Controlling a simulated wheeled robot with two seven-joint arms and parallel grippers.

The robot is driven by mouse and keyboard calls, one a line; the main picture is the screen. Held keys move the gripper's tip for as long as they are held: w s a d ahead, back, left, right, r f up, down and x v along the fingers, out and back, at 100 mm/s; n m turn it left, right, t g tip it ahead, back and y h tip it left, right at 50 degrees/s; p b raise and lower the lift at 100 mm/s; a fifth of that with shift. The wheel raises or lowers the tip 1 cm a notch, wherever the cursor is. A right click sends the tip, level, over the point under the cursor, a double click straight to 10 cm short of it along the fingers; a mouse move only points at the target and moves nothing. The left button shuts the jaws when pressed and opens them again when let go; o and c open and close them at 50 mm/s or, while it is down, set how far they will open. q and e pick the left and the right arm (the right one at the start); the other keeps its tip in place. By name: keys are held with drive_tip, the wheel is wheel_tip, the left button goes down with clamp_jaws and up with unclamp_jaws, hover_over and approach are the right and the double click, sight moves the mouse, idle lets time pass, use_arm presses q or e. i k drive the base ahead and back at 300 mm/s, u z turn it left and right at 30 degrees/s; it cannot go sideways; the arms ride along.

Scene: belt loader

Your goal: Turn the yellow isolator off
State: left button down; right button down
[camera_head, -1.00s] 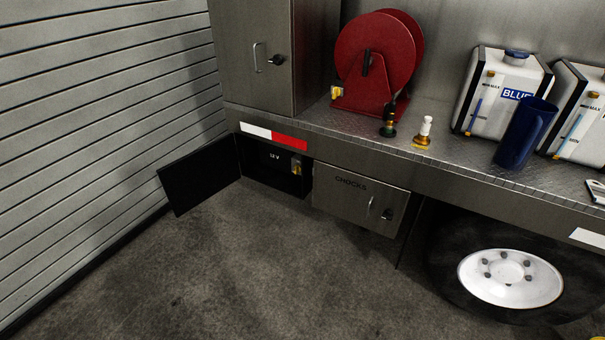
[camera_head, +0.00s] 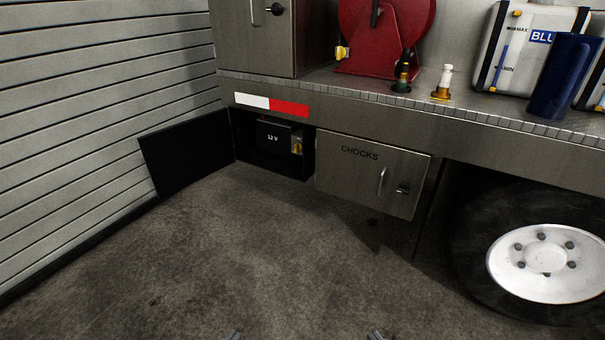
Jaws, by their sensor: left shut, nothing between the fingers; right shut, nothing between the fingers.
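The yellow isolator (camera_head: 296,146) is a small yellow switch at the right side of the open low compartment, beside the black box marked 12 V (camera_head: 273,137). The exact angle of its handle is too small to tell. The compartment's black door (camera_head: 186,152) stands swung open to the left. Only the tips of my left gripper (camera_head: 234,336) and my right gripper (camera_head: 376,335) show at the bottom edge. Both are shut and empty, well apart from the isolator. The rest of each is out of frame.
A shut CHOCKS door (camera_head: 365,173) with a handle lies right of the compartment. A wheel (camera_head: 543,262) stands at the right. The deck (camera_head: 425,100) above carries a red reel (camera_head: 385,35) with another yellow part (camera_head: 342,53). Clear floor (camera_head: 270,250) lies in front.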

sight(297, 146)
drive_tip(key=u, duration=0.6)
drive_tip(key=k, duration=0.7)
drive_tip(key=u, duration=0.75)
drive_tip(key=i, duration=1.55)
drive_tip(key=z, duration=1.15)
drive_tip(key=i, duration=0.6)
drive_tip(key=z, duration=0.7)
